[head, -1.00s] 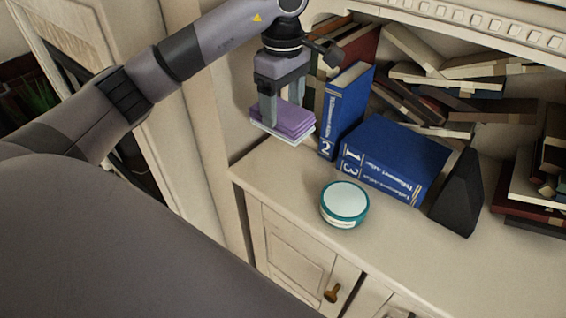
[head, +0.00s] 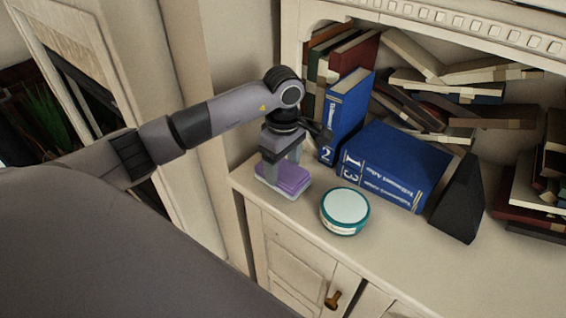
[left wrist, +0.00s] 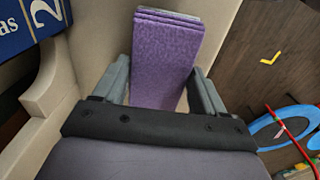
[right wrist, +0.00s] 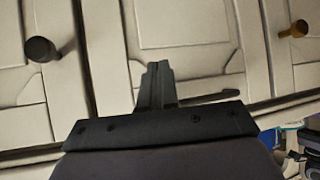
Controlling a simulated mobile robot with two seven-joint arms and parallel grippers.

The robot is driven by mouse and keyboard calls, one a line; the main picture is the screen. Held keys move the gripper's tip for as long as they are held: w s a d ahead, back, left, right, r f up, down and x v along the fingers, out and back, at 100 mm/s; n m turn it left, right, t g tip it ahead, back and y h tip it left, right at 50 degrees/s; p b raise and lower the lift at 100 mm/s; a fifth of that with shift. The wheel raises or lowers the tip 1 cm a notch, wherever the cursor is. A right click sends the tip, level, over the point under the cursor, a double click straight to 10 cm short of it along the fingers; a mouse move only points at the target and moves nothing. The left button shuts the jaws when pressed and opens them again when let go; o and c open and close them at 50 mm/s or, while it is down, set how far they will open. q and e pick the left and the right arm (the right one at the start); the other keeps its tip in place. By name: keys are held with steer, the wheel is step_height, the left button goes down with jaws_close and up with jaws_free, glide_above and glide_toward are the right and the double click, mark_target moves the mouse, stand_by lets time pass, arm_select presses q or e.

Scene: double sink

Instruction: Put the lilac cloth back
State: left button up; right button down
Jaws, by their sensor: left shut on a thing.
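The lilac cloth (head: 287,181), a folded stack with a pale layer at its bottom, is at the left end of the cabinet top. My left gripper (head: 282,167) points down and is shut on it. In the left wrist view the cloth (left wrist: 165,55) sits between the two fingers. It is at or just above the surface; I cannot tell whether it touches. My right gripper (right wrist: 157,75) shows only in the right wrist view, shut and empty, before cabinet doors.
A teal-rimmed round tin (head: 345,208) stands just right of the cloth. A blue volume 2 (head: 346,112) stands upright behind, and other blue volumes (head: 395,165) lean by a black bookend (head: 460,198). The cabinet top is clear at front right.

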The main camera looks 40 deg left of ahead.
mark_target(283, 169)
arm_select(q)
steer(key=shift+f, duration=0.2)
steer(key=o, duration=0.9)
steer(key=shift+o, duration=0.2)
steer(key=shift+r, duration=0.1)
steer(key=shift+r, duration=0.2)
step_height(283, 169, up, 12)
steer(key=shift+f, duration=0.1)
